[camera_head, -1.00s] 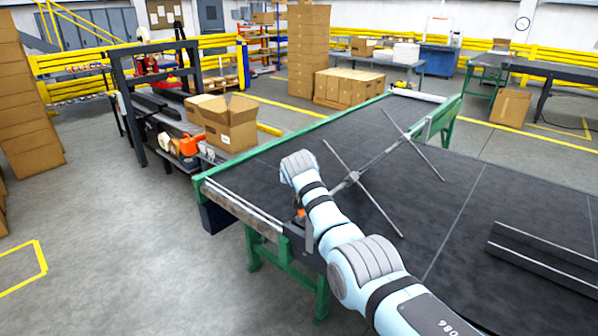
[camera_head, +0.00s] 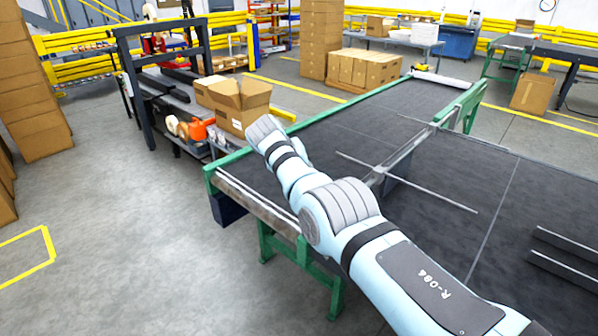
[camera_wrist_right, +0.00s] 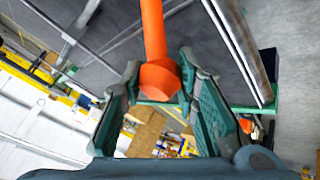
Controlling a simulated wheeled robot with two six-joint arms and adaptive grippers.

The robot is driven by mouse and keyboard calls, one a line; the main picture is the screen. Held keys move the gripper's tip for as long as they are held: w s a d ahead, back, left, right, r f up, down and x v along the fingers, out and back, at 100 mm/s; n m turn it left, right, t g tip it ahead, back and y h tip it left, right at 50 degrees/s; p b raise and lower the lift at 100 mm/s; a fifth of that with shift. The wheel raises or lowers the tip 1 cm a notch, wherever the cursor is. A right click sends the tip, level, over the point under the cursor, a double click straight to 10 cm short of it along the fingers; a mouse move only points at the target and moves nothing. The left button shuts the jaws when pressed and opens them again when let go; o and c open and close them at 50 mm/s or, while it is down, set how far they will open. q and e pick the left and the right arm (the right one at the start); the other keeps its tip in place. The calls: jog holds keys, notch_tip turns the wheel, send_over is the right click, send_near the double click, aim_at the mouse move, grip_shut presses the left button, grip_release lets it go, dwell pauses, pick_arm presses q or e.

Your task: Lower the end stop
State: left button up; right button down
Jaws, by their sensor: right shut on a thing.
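The end stop (camera_head: 403,152) is a grey metal bar with thin cross rods, over the dark belt in the head view. Its near end is hidden behind my right arm. In the wrist view an orange handle (camera_wrist_right: 153,30) with a knob-like end (camera_wrist_right: 159,80) comes down between the fingers of my right gripper (camera_wrist_right: 161,68). The gripper is shut on this handle. In the head view my right arm reaches across the belt's near left corner and hides the gripper and handle. My left gripper is not in view.
The belt (camera_head: 450,165) has a green frame (camera_head: 289,252) on legs. Dark rails (camera_head: 565,262) lie at the right. A bench with an open cardboard box (camera_head: 240,104) stands beyond the left edge. The floor at the left (camera_head: 120,225) is clear.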

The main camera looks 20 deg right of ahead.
jog(key=shift+f, duration=0.15)
jog(key=c, duration=1.5)
grip_release()
jog(key=shift+c, duration=0.2)
jog(key=o, duration=0.3)
jog(key=shift+w, duration=0.1)
jog(key=v, duration=1.2)
jog(key=shift+w+d, duration=0.1)
